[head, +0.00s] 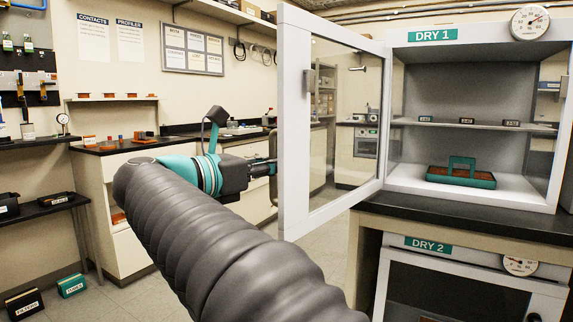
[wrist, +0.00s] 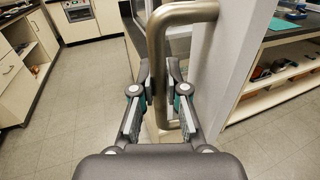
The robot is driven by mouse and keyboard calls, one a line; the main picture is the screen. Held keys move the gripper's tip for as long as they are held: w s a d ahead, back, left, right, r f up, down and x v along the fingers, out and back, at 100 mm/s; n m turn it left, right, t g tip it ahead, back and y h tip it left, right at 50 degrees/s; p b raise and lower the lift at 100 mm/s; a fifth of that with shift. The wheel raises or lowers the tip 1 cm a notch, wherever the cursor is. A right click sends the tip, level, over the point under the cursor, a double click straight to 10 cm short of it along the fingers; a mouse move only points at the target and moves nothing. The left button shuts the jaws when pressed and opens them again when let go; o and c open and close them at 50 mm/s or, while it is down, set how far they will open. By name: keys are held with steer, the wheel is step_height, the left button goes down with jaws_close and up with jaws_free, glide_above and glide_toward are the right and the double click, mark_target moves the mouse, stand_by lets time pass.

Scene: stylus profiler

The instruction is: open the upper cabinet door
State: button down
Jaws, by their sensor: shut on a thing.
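The upper cabinet, labelled DRY 1 (head: 433,36), has its glazed, white-framed door (head: 294,120) swung wide open, out towards the left in the head view. The door's metal bar handle (wrist: 158,50) rises between my fingers in the wrist view. My gripper (wrist: 161,90) is shut on this handle, with a finger on each side of the bar. In the head view my gripper (head: 268,168) is at the door's outer face, and its fingertips are partly hidden. The white door frame (wrist: 235,50) stands just right of the handle in the wrist view.
Inside the cabinet are a green tray with a handle (head: 461,176) and a shelf (head: 470,125) with several small gauges. The lower cabinet, DRY 2 (head: 428,245), is beneath the dark counter (head: 470,222). Benches line the left and back walls. Bare floor (wrist: 85,85) lies left of the handle.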

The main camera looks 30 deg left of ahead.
steer(key=shift+s+a, duration=0.1)
steer(key=shift+s, duration=0.05)
steer(key=c, duration=1.2)
jaws_free()
steer(key=shift+s+a, duration=0.1)
steer(key=shift+s, duration=0.1)
steer(key=shift+w, duration=0.15)
steer(key=v, duration=1.2)
